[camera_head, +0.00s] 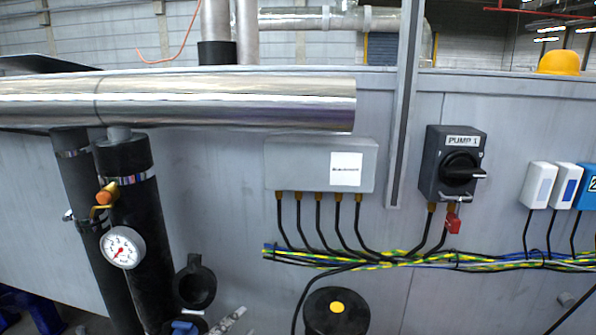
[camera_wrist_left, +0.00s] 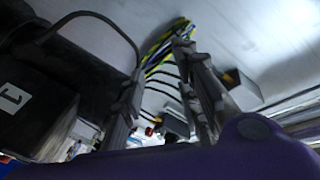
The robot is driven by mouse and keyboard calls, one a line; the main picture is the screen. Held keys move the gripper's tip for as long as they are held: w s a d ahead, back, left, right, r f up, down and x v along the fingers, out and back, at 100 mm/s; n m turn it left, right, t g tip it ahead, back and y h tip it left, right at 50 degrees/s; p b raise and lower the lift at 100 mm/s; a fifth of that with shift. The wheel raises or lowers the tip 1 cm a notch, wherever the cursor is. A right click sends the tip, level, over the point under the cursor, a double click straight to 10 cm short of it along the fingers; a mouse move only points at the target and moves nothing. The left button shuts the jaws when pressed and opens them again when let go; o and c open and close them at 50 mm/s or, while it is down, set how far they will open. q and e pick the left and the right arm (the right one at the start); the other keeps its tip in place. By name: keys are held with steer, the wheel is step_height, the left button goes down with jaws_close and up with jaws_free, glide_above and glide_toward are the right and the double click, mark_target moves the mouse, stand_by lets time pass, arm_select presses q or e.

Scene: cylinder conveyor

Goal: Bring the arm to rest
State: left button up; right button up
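My left gripper (camera_wrist_left: 162,62) shows in the left wrist view. Its two grey fingers stand apart with a gap between them, and I see nothing held there. Purple, rounded parts of my own arm fill the bottom of that view. I cannot make out either gripper in the head view. My right gripper is in neither view.
The head view shows a grey wall panel with a PUMP 1 switch (camera_head: 460,172), a junction box (camera_head: 300,165), a gauge (camera_head: 122,247) and a silver pipe (camera_head: 180,100). Cables (camera_wrist_left: 168,42) and a dark labelled box (camera_wrist_left: 35,112) are near the left gripper.

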arm_select(q)
steer(key=s+a+f+n+g+y, duration=0.2)
steer(key=s+f+n, duration=0.25)
steer(key=f, duration=0.35)
steer(key=s+a+f+n+g+y, duration=0.1)
steer(key=s+a+f+n+y, duration=0.15)
steer(key=s+f, duration=0.45)
steer(key=s+a+f+n+g+y, duration=0.1)
steer(key=s+f+n+g, duration=0.1)
steer(key=s+f, duration=0.4)
steer(key=s+a+f+n+g+y, duration=0.1)
steer(key=s+f+n, duration=0.3)
steer(key=s, duration=1.1)
step_height(320, 180, down, 3)
steer(key=shift+r+g+p, duration=0.1)
steer(key=shift+g+p, duration=0.3)
steer(key=shift+g, duration=0.2)
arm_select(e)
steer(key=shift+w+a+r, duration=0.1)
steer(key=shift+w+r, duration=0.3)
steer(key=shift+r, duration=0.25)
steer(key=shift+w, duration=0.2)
